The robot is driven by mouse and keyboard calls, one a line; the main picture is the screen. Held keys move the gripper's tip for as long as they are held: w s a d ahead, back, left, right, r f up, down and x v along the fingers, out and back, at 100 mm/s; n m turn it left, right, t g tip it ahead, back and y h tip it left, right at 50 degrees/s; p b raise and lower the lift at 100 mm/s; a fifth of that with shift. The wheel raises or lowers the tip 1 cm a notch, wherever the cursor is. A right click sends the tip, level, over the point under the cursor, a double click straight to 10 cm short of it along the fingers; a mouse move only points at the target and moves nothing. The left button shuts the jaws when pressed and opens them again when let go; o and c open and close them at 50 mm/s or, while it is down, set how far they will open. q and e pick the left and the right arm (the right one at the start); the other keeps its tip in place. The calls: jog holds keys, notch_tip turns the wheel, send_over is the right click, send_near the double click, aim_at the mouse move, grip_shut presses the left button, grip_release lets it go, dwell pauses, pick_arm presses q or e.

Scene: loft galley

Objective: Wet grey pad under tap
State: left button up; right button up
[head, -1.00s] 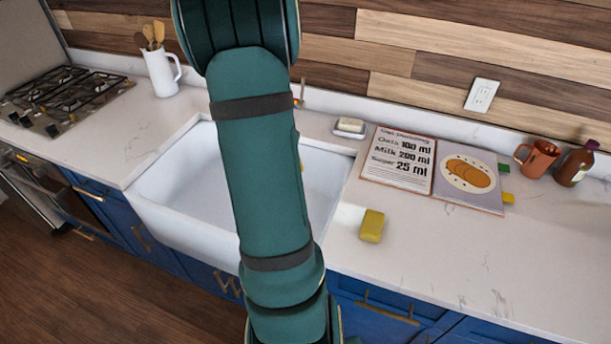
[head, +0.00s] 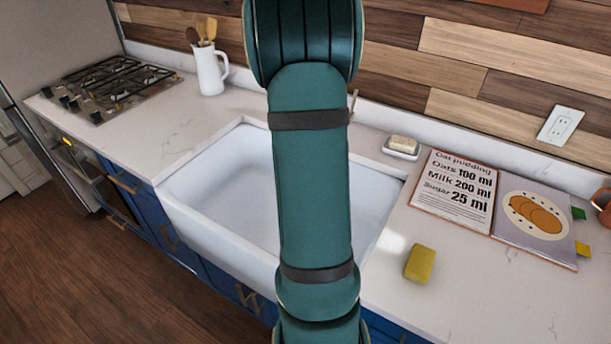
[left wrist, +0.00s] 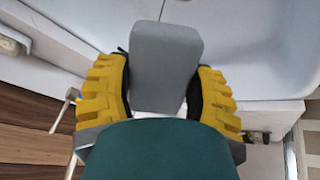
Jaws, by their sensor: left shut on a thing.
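The grey pad (left wrist: 165,70) is held between the yellow fingers of my left gripper (left wrist: 163,62) in the left wrist view. The white sink (left wrist: 262,50) lies behind it in that view; their height apart is unclear. In the head view the sink (head: 215,190) is in the middle, partly covered by my green arm. A thin brass piece, seemingly part of the tap (head: 352,100), shows just right of my arm; the rest is hidden. The pad and both grippers are out of the head view.
A yellow sponge (head: 420,263) lies on the counter right of the sink. A soap dish (head: 402,148) stands behind it, with a recipe board (head: 455,190) and a picture board (head: 538,225) to the right. A white jug (head: 210,70) and a stove (head: 105,85) are at the left.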

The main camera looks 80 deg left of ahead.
pick_arm(q)
jog(key=w+a+f+p, duration=0.1)
jog(key=a, duration=0.5)
jog(key=w+a+f+p, duration=0.1)
jog(key=a+p, duration=0.1)
jog(key=a, duration=0.4)
jog(key=shift+a+f, duration=0.2)
jog(key=shift+f, duration=0.1)
dwell(0.5)
